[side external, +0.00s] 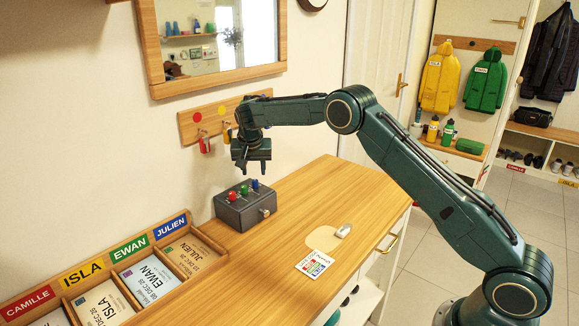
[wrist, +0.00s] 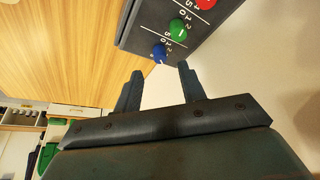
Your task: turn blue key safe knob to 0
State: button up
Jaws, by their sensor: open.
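The key safe (side external: 240,212) is a dark grey box on the wooden counter, with red, green and blue knobs in a row on top. The blue knob (side external: 255,184) is at the right end of the row; it also shows in the wrist view (wrist: 159,51). White digits surround it there, but its exact setting is too small to read surely. My gripper (side external: 251,170) is open and empty, pointing down above the blue knob end. In the wrist view the two fingertips (wrist: 160,69) are apart, with the blue knob just beyond the gap between them, not touching.
The green knob (wrist: 179,29) and red knob (wrist: 204,4) sit close beside the blue one. Keys (side external: 204,143) hang on a wall rack (side external: 190,121) behind my gripper. A name-labelled card tray (side external: 205,241) stands left.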

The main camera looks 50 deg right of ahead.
aim_at(255, 181)
jog(key=shift+x, duration=2.75)
jog(key=shift+c, duration=0.2)
grip_shut()
